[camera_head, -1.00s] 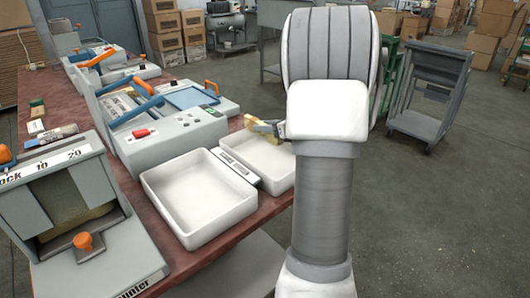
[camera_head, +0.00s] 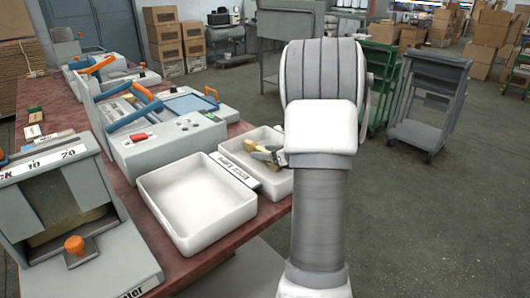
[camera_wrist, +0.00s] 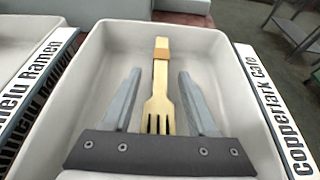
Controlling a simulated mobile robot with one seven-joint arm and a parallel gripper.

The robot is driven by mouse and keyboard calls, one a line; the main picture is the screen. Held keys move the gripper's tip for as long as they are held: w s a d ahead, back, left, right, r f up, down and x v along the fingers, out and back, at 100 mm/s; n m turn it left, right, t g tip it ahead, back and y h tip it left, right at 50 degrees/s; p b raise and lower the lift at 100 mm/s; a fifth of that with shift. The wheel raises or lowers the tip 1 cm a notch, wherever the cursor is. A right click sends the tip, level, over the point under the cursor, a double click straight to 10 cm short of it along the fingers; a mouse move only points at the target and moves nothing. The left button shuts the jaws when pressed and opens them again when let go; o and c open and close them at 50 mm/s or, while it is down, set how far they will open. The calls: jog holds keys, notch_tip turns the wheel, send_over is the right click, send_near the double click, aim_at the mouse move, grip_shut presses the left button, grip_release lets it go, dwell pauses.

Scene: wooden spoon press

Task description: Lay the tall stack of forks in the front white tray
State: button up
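The fork stack (camera_wrist: 160,88) is pale wood with a brown band near its far end. In the wrist view it lies lengthwise in a white tray (camera_wrist: 232,75), tines toward my gripper. My gripper (camera_wrist: 160,74) is open, with a finger on each side of the stack and a visible gap on both sides. In the head view the forks (camera_head: 262,178) show in the right-hand white tray (camera_head: 231,157), below my gripper (camera_head: 262,153), partly hidden by it. How many forks are stacked cannot be told.
A second, empty white tray (camera_head: 160,182) stands left of it, with a name strip (camera_head: 238,172) between them. A grey press machine (camera_head: 165,140) and a counter box (camera_head: 75,215) stand on the reddish table.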

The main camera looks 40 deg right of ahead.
jog(key=shift+o, duration=0.3)
jog(key=shift+r, duration=0.1)
jog(key=shift+s+r, duration=0.1)
jog(key=shift+r, duration=0.05)
jog(key=p+v, duration=0.3)
jog(key=v, duration=0.9)
jog(key=shift+a, duration=0.1)
